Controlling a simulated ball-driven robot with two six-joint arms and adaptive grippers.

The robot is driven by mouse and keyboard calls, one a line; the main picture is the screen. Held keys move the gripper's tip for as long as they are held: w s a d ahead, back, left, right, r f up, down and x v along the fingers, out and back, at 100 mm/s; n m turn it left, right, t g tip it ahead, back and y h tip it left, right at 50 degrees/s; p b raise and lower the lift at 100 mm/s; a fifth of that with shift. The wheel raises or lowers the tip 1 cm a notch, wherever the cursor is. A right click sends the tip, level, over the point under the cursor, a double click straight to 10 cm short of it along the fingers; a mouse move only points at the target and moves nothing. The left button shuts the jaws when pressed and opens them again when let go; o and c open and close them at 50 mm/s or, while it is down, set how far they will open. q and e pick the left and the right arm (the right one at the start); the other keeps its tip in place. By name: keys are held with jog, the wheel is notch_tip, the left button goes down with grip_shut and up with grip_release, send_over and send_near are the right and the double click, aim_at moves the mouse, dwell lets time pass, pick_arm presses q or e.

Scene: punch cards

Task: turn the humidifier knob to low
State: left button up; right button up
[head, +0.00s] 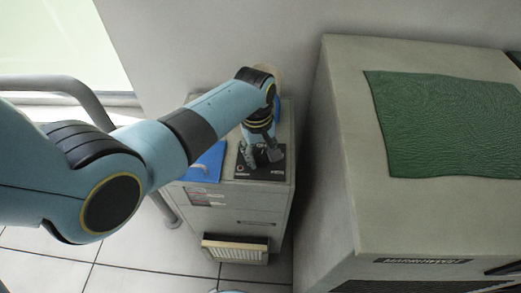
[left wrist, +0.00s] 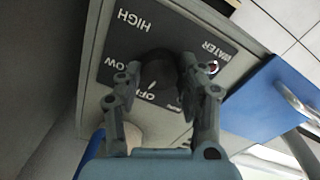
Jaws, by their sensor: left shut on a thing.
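The humidifier (head: 235,213) is a grey cabinet against the wall in the head view, with a black control panel (head: 262,174) on its top. In the left wrist view the panel (left wrist: 112,38) carries the words HIGH, LOW, OFF and WATER. The dark round knob (left wrist: 157,68) sits among these words. A pale mark on its near side seems to point towards OFF. My left gripper (head: 262,152) reaches down onto the panel and is shut on the knob, one finger on each side. In the head view the gripper hides the knob. My right gripper is not in view.
A blue lid with a handle (left wrist: 265,100) lies beside the panel. A red lamp (left wrist: 213,68) sits by WATER. A big grey cabinet (head: 340,120) with a green mat (head: 450,120) stands close on the right. A grey rail (head: 85,95) is at the left; tiled floor lies in front.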

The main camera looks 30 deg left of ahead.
aim_at(258, 154)
pick_arm(q)
jog(key=m+p, duration=0.2)
jog(key=m, duration=0.2)
jog(key=shift+r, duration=0.1)
jog(key=m+p, duration=0.1)
jog(key=m, duration=0.4)
jog(key=shift+w+m+g, duration=0.1)
jog(key=shift+m+g, duration=0.2)
jog(key=shift+m, duration=0.1)
jog(key=o, duration=1.2)
jog(key=shift+c, duration=0.2)
notch_tip(258, 154, up, 12)
jog(key=shift+a, duration=0.4)
